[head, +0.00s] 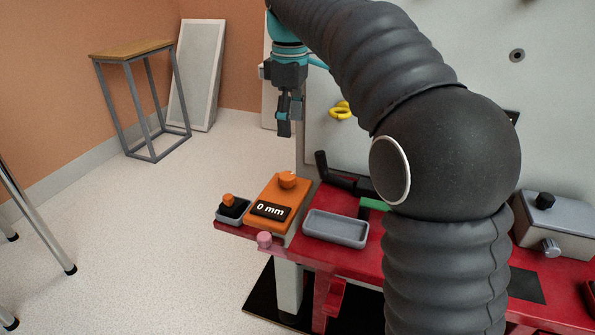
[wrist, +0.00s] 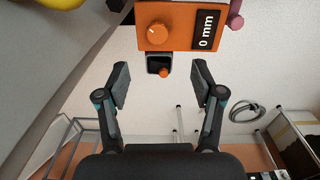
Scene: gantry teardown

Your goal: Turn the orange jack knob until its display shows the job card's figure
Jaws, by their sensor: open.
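The orange jack box (head: 262,203) sits at the left end of the red bench. Its round orange knob (head: 288,180) is on top, and its dark display (head: 271,211) reads "0 mm". In the wrist view the knob (wrist: 156,33) has a pale mark, and the display (wrist: 206,30) also reads "0 mm". My gripper (head: 284,125) hangs above and behind the box in the head view, apart from it. In the wrist view my gripper (wrist: 161,85) has its fingers wide apart with nothing between them, and the knob lies beyond the fingertips. I see no job card figure.
A small dark box with an orange button (head: 229,201) stands left of the jack box. A grey tray (head: 336,228) lies to its right, with a black handle-like part (head: 343,178) behind. A pink knob (head: 264,240) is at the bench's front edge. My arm hides the bench's middle.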

